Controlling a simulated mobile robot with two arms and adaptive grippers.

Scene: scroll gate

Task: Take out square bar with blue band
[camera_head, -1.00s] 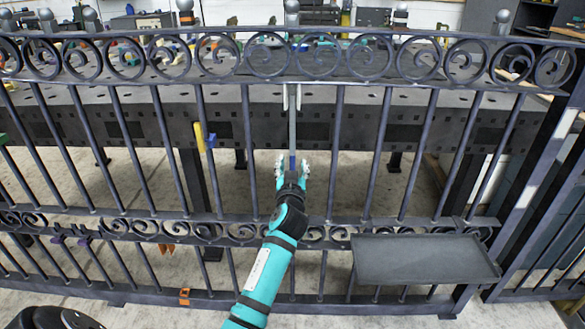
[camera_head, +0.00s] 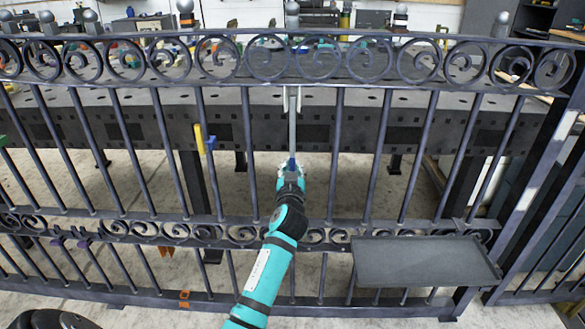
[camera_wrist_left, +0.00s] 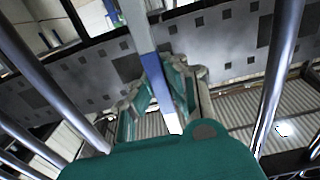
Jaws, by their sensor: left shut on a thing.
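The square bar with a blue band hangs upright in the middle of the gate (camera_head: 337,180). In the head view its pale shaft (camera_head: 293,130) runs down from the upper scroll rail, with the blue band near its lower part. In the left wrist view the bar (camera_wrist_left: 140,30) passes down between the fingers, and the blue band shows just above them. My left gripper (camera_head: 290,172) is shut on the bar at or just below the band; in the left wrist view its fingers (camera_wrist_left: 165,100) close around the bar. My right gripper is not in view.
A grey tray (camera_head: 425,262) is fixed on the gate's near side at the lower right. A yellow and blue piece (camera_head: 200,139) hangs at a bar to the left. A dark perforated table (camera_head: 400,115) stands behind the gate. Vertical gate bars flank my arm.

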